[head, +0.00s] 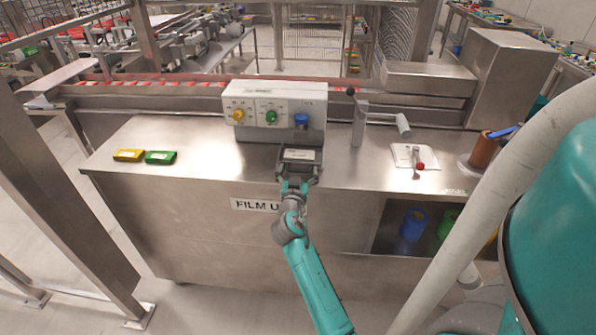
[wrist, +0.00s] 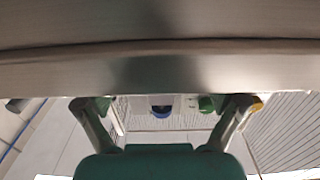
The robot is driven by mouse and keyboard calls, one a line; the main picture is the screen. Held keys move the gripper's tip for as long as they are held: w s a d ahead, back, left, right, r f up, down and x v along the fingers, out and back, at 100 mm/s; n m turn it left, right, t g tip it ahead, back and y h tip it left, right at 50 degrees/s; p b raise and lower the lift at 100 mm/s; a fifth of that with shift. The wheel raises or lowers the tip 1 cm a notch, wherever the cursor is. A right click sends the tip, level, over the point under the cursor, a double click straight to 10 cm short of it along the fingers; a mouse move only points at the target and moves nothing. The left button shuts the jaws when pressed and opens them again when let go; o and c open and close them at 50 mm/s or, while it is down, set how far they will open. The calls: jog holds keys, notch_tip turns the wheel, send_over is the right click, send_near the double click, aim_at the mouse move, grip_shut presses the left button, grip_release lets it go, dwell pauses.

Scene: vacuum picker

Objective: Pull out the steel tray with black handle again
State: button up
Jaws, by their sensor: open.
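A small steel tray (head: 302,155) with a pale label and dark edges sits on the steel counter, directly in front of the grey control box. Its black handle cannot be told clearly from my gripper in the head view. My gripper (head: 297,184) is at the tray's near end, by the counter's front edge. In the wrist view my gripper (wrist: 166,104) has its two fingers wide apart with nothing seen held between them. A blurred steel surface (wrist: 160,72) fills the upper part there. I cannot tell whether the fingers touch the tray.
The control box (head: 275,105) has yellow, green and blue knobs. A yellow block (head: 128,155) and a green block (head: 160,157) lie left. A lever with a steel handle (head: 380,120) and a white pad (head: 410,156) with a red-tipped tool are right. The counter between is clear.

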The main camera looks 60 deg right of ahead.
jog(key=shift+c, duration=0.3)
jog(key=c, duration=1.3)
jog(key=v, duration=1.1)
jog(key=shift+a, duration=0.15)
jog(key=shift+c, duration=0.2)
jog(key=o, duration=1.4)
